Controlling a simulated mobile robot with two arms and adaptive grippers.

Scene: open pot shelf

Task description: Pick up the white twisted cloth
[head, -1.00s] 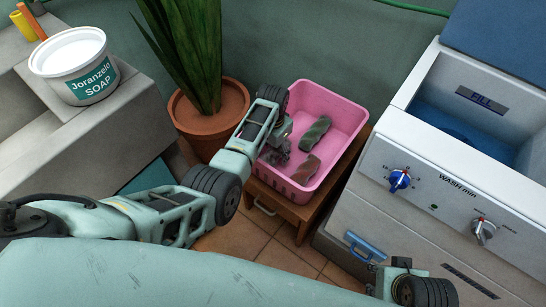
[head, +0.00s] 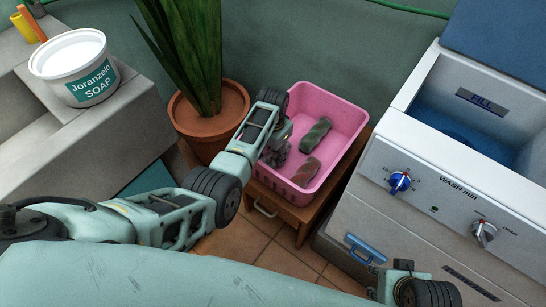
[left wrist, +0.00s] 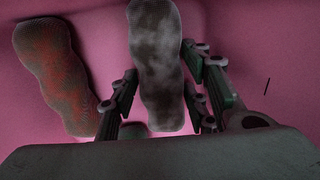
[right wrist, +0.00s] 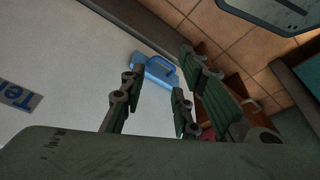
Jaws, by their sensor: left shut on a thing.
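The white twisted cloth (left wrist: 158,62) looks greyish white in the left wrist view. It lies lengthwise between the fingers of my left gripper (left wrist: 160,103), which is shut on it. In the head view my left gripper (head: 277,153) is inside the left part of the pink basket (head: 345,112), and the arm and gripper hide the white cloth. I cannot tell whether it touches the basket floor. My right gripper (right wrist: 155,100) is open and empty, with its fingers apart, in front of the washing machine.
A red-and-grey twisted cloth (head: 305,172) and a green-grey one (head: 315,135) lie in the basket. The basket stands on a small wooden stand (head: 290,212). A potted plant (head: 208,120) is close on the left; the washing machine (head: 440,180) is on the right.

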